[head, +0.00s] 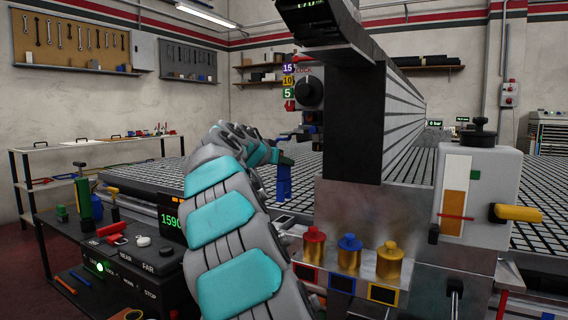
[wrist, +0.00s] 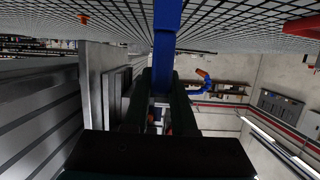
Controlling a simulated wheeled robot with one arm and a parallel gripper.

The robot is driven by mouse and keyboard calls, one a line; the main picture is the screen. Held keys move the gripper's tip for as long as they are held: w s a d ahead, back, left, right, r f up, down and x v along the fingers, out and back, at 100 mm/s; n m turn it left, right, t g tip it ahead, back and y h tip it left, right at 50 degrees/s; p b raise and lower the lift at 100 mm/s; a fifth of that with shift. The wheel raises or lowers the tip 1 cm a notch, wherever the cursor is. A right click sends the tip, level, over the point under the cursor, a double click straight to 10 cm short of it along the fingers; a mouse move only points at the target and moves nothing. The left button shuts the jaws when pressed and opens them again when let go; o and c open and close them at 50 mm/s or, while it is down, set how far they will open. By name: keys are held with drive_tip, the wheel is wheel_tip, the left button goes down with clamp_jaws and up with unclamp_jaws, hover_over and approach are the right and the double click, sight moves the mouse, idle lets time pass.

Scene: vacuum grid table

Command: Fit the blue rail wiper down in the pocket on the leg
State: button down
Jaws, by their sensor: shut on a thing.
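The blue rail wiper (head: 284,183) hangs upright below my gripper (head: 285,158), above the grid table. In the wrist view the wiper (wrist: 167,45) is a long blue bar. Its end sits between the dark fingers of my gripper (wrist: 160,95), which are shut on it. The near metal leg (head: 350,205) of the gantry stands to the right of the wiper in the head view. I cannot make out the pocket, and the wiper looks apart from both gantry ends.
The gantry beam (head: 405,115) runs back on the right and also fills the left of the wrist view (wrist: 40,110). A control box with a yellow handle (head: 517,213) is at right. A cluttered black cart (head: 130,270) is at lower left.

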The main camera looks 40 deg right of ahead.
drive_tip(key=shift+a+f, duration=0.1)
drive_tip(key=shift+f+b, duration=0.15)
drive_tip(key=shift+b, duration=0.3)
drive_tip(key=shift+f+b, duration=6.35)
drive_tip(key=shift+f, duration=0.3)
drive_tip(key=c, duration=0.7)
unclamp_jaws()
drive_tip(key=shift+o, duration=0.2)
drive_tip(key=v, duration=0.7)
drive_tip(key=shift+s+a, duration=0.2)
drive_tip(key=shift+a, duration=0.15)
